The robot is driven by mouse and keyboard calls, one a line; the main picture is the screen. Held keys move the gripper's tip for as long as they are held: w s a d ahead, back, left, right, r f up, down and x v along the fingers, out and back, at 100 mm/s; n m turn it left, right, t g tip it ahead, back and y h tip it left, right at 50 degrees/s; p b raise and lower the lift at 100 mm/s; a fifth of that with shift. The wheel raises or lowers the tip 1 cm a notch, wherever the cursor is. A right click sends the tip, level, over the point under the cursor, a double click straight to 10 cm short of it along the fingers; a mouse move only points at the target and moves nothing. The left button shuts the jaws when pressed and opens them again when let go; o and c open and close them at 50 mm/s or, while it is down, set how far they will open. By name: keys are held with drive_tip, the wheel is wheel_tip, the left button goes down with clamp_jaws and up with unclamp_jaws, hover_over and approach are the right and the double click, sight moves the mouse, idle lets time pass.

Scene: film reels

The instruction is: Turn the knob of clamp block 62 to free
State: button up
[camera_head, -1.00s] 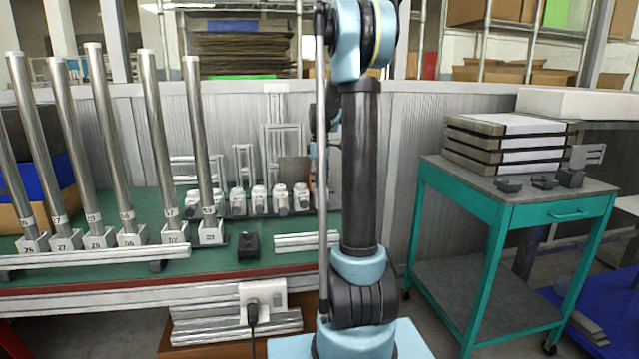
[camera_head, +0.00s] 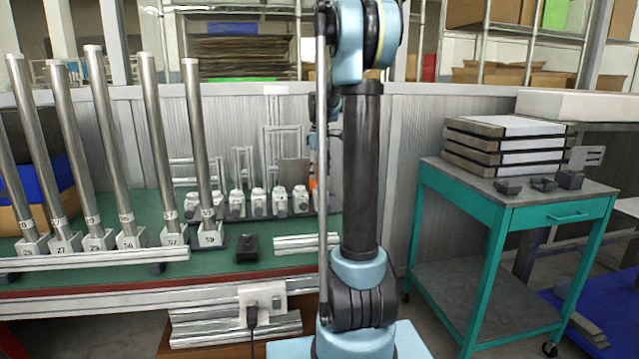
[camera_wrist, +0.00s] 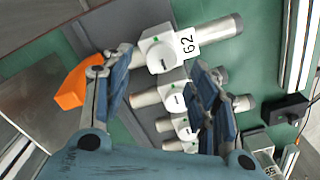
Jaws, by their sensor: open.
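Clamp block 62 (camera_wrist: 152,38) is a white block at top centre of the wrist view, with a steel tube through it and a white "62" label (camera_wrist: 186,43). Its pale round knob (camera_wrist: 160,60) faces the camera. A small green mark shows near the block's top edge; the knob's setting is too small to read. My gripper (camera_wrist: 162,66) is open, its blue fingers to the left and right of the knob in the picture. I see no contact; the depth gap is unclear. In the head view my arm largely hides the gripper.
More clamp blocks (camera_wrist: 172,82) stand in a row below block 62 in the wrist view. An orange piece (camera_wrist: 82,84) lies by the left finger. In the head view the small blocks (camera_head: 258,203) stand on the green bench, with tall tubes (camera_head: 160,150) at left and a teal cart (camera_head: 497,240) at right.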

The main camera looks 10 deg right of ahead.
sight(320, 186)
wheel_tip(320, 186, up, 8)
drive_tip(key=shift+f, duration=0.15)
idle(0.4)
drive_tip(key=s+a+f+m+t, duration=0.1)
drive_tip(key=s+f+m, duration=0.4)
drive_tip(key=s, duration=1)
drive_tip(key=s+a+f+m+t, duration=0.1)
drive_tip(key=s+a+f+m, duration=0.15)
drive_tip(key=s+f, duration=0.9)
drive_tip(key=s+f+m, duration=0.2)
drive_tip(key=s, duration=0.4)
drive_tip(key=s+f+m, duration=0.1)
drive_tip(key=s+f, duration=0.2)
drive_tip(key=s, duration=0.3)
drive_tip(key=shift+s+f+m, duration=0.3)
drive_tip(key=shift+m, duration=0.05)
drive_tip(key=shift+d, duration=0.1)
